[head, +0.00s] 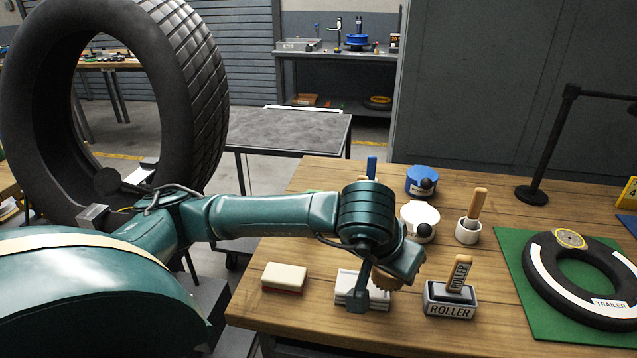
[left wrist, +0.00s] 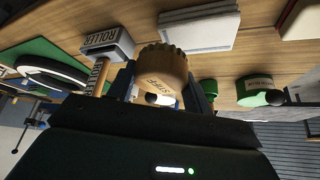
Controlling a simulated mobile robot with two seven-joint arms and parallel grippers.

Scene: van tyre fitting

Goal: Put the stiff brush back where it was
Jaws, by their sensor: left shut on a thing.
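The stiff brush (left wrist: 162,72) has a round wooden body with "STIFF" on it and a dark toothed rim. My left gripper (left wrist: 160,92) is shut on it, a finger on either side. In the head view the brush's brown end (head: 388,280) shows below my left gripper (head: 378,288), partly hidden by the hand. A white flat holder (head: 347,284) sits on the table just left of the brush; it also shows in the left wrist view (left wrist: 198,32). I cannot tell whether brush and holder touch. My right gripper is not in view.
The grey roller holder (head: 450,308) with its wooden-handled roller stands right of the brush. A cream and red block (head: 284,278) lies to the left. White (head: 418,218) and blue (head: 421,180) tubs and a cup (head: 468,231) stand behind. A tyre ring lies on a green mat (head: 513,252).

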